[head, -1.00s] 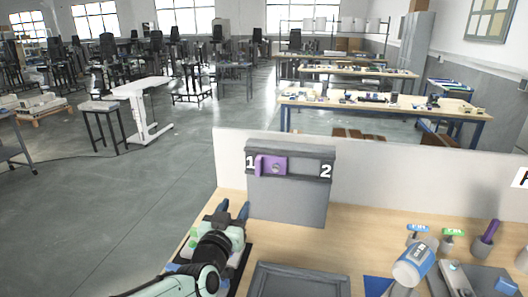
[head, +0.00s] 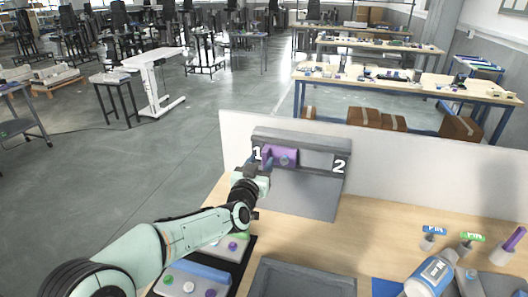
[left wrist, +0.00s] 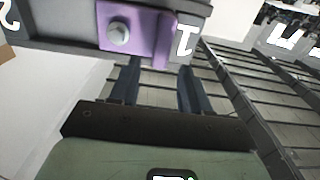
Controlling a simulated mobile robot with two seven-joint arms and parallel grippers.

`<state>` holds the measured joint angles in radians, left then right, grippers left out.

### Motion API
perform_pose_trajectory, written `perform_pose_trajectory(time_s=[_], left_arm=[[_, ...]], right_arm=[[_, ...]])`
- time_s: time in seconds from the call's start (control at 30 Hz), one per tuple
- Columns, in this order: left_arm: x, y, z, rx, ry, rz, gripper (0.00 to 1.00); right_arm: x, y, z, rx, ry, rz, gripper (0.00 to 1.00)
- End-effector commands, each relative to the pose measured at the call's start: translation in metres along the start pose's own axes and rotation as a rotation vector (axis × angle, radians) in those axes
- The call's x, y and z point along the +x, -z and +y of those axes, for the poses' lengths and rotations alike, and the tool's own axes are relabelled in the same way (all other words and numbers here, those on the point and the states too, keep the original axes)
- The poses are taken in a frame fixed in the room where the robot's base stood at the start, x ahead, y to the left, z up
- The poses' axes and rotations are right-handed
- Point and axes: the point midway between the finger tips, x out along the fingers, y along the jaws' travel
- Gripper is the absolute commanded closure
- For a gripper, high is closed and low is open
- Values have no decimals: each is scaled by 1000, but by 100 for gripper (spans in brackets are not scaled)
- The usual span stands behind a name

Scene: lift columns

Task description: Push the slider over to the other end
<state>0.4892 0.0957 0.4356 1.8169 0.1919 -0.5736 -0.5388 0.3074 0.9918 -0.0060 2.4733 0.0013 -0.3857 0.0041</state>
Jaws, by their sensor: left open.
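The purple slider (head: 285,157) sits in the slot of an upright grey panel (head: 304,197), at the left end beside the label 1. The label 2 is at the right end. The slider also shows in the left wrist view (left wrist: 140,25), with a round grey knob and a raised purple edge near the 1. My left gripper (head: 262,161) is at the slider's left end. In the left wrist view its two open fingers (left wrist: 160,66) point at the raised edge, one to each side; contact cannot be told. My right gripper is not in view.
A grey tray (head: 304,279) and a black board with coloured buttons (head: 189,287) lie in front. A white-and-blue bottle (head: 430,275) and small labelled stands are at the right. A low white wall (head: 420,170) stands behind the panel. The slot toward 2 looks clear.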

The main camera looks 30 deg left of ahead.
Motion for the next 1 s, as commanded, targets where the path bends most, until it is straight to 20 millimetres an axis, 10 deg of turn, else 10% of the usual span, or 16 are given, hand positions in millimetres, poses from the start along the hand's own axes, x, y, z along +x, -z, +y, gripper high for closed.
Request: perform_pose_trajectory(time_s=[0.67, 0.8, 1.0], left_arm=[[41, 0, 0, 0, 0, 0, 53], [41, 0, 0, 0, 0, 0, 99], [41, 0, 0, 0, 0, 1, 100]], right_arm=[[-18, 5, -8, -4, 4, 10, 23], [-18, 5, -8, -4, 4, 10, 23], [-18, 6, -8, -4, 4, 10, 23]])
